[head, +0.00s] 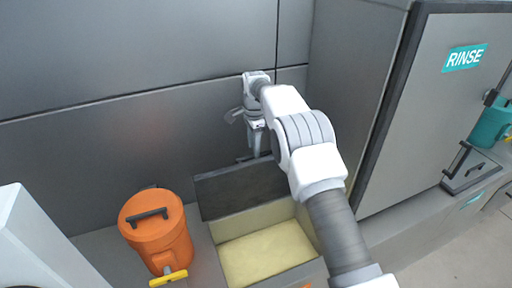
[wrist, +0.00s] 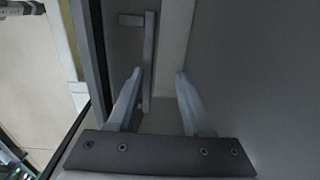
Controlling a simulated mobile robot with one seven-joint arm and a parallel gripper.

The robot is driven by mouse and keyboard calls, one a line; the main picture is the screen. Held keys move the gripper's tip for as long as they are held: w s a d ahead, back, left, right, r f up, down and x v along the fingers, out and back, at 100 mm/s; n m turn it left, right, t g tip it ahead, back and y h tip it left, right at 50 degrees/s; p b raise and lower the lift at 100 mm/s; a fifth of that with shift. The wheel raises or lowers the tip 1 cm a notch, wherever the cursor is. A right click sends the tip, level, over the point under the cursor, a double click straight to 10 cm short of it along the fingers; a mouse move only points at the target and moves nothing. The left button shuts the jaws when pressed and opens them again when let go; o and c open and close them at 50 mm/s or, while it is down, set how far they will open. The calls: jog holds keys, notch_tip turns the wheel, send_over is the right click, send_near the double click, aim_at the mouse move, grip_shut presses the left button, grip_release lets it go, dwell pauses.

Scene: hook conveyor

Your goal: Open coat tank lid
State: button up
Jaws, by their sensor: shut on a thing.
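The coat tank (head: 250,219) is the open box with pale yellow contents in the lower middle of the head view. Its dark grey lid (head: 225,192) stands raised and tilted at the tank's back edge, with the yellow contents uncovered. My gripper (head: 256,148) is at the lid's far side, near the back wall, and my forearm partly hides the right of the lid and tank. In the wrist view, the lid's bar handle (wrist: 148,60) lies between the fingers of my gripper (wrist: 158,72), beside the left finger. The gripper is shut on the handle; the exact contact is hard to see.
An orange canister (head: 158,235) with a yellow spout stands left of the tank. A tall grey cabinet with a RINSE sign (head: 464,58) rises at the right, with a teal canister (head: 490,122) beyond it. The grey wall (head: 130,130) is close behind the gripper.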

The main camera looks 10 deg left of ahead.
jog(key=shift+o, duration=0.6)
jog(key=f, duration=0.3)
jog(key=shift+s+f+g, duration=0.15)
jog(key=shift+s+g, duration=0.15)
jog(key=shift+s, duration=0.1)
jog(key=shift+d, duration=0.1)
notch_tip(320, 180, up, 21)
jog(key=p, duration=0.1)
jog(key=shift+f+p, duration=0.15)
jog(key=shift+p, duration=0.15)
jog(key=shift+w+d, duration=0.1)
jog(key=shift+d, duration=0.05)
